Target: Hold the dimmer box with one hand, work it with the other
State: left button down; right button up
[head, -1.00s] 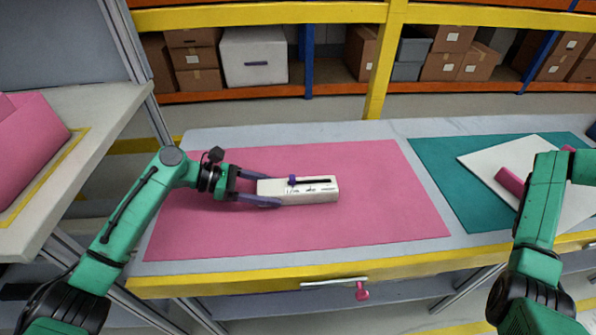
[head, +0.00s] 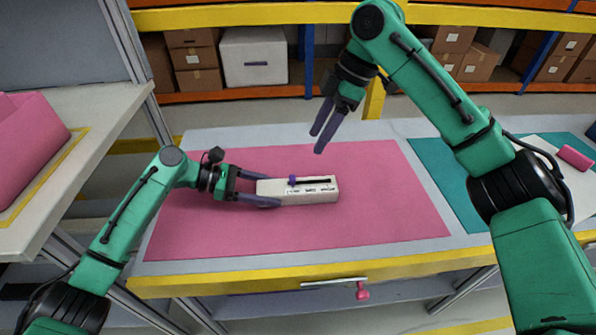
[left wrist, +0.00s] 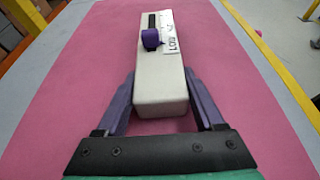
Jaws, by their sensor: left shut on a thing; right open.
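The dimmer box (head: 325,195) is a long white block lying on the pink mat (head: 390,220). It has a dark slot on top with a purple slider knob (head: 292,180) near its left end; printed marks run beside the slot. The box also shows in the left wrist view (left wrist: 160,95), with the knob (left wrist: 151,39) close to the "LOW" end. My left gripper (head: 262,190) is shut on the box's left end, one purple finger on each side. My right gripper (head: 321,140) is open and empty, above the mat's back edge, up and behind the box, apart from it.
A teal mat (head: 440,185) lies to the right, with a white board and a pink cylinder (head: 575,157) on it. A drawer handle (head: 333,284) shows at the table's yellow front edge. The pink mat around the box is clear.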

aim_at(299, 183)
jog(key=x, duration=1.1)
jog(key=shift+a+f, duration=0.2)
jog(key=shift+f, duration=0.1)
grip_shut()
jog(key=shift+d, duration=0.1)
dwell(0.6)
